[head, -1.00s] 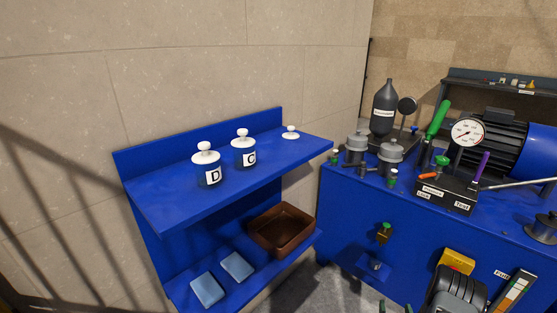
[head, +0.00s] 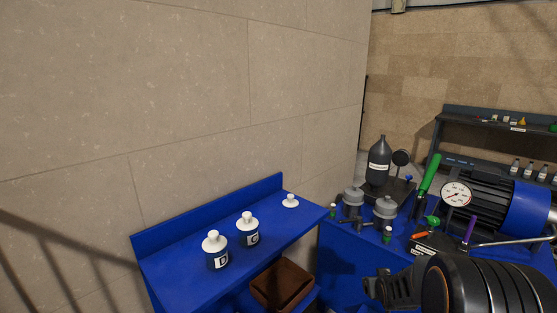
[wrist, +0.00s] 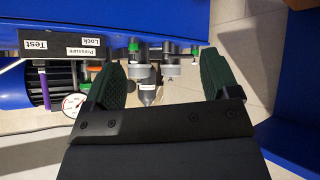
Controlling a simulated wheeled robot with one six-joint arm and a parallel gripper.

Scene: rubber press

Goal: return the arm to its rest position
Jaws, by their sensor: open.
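My gripper (wrist: 160,62) is open in the wrist view. Its two dark green, ribbed fingers stand wide apart, and nothing is held between them. Beyond the fingers, upside down, are the blue machine's grey fittings, some way off. In the head view my dark arm (head: 480,285) is raised at the bottom right, in front of the blue press bench (head: 345,255). The black part at its left end (head: 385,290) may be my gripper, but its fingers are not clear there.
A blue shelf (head: 180,250) on the left holds jars D (head: 216,258) and G or C (head: 248,236) and a white lid (head: 290,200). A brown bin (head: 283,280) sits below. The bench carries a dark bottle (head: 379,162), a gauge (head: 455,194) and a motor (head: 490,200).

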